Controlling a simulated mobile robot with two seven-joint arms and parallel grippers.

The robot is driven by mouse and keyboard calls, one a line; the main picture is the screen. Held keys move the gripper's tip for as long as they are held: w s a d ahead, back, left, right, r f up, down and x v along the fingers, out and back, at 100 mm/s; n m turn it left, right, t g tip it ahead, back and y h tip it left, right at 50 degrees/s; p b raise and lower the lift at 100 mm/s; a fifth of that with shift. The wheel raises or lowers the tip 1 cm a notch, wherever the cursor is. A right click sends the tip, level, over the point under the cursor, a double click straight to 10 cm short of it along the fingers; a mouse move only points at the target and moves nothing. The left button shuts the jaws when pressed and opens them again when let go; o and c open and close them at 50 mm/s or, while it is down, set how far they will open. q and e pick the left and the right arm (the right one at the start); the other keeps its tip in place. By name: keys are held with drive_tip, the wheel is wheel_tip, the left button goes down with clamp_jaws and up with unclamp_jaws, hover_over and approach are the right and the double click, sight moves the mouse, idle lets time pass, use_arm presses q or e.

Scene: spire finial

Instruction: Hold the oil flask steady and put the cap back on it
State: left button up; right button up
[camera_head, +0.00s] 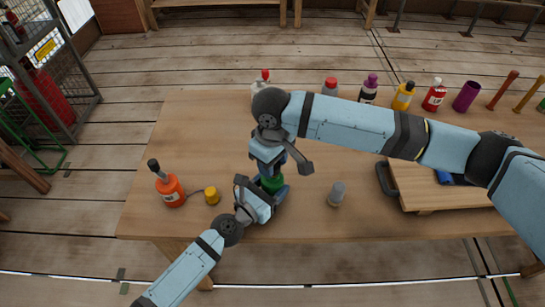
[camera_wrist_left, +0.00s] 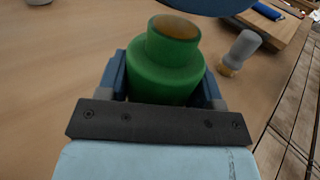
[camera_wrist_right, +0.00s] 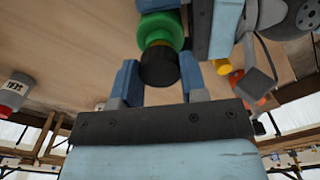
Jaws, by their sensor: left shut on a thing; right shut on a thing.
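The green oil flask (camera_head: 271,184) stands upright near the front middle of the table. My left gripper (camera_wrist_left: 165,88) is shut around its body. In the left wrist view the flask (camera_wrist_left: 165,66) shows a narrower neck with a bare, brownish-orange top. My right gripper (camera_head: 269,168) is above the flask. In the right wrist view my right gripper (camera_wrist_right: 160,80) is shut on a black cap (camera_wrist_right: 160,67), close to the flask's mouth (camera_wrist_right: 160,44). I cannot tell whether the cap touches the neck. The cap is hidden in the head view.
An orange bottle (camera_head: 170,190) and a yellow piece (camera_head: 211,195) are on the left. Several bottles, including a red one (camera_head: 434,96), line the back. A wooden tray (camera_head: 415,187) lies at the right.

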sight(272, 186)
drive_tip(key=shift+f, duration=0.1)
idle(0.3)
drive_tip(key=shift+f, duration=0.8)
drive_tip(key=shift+f, duration=0.55)
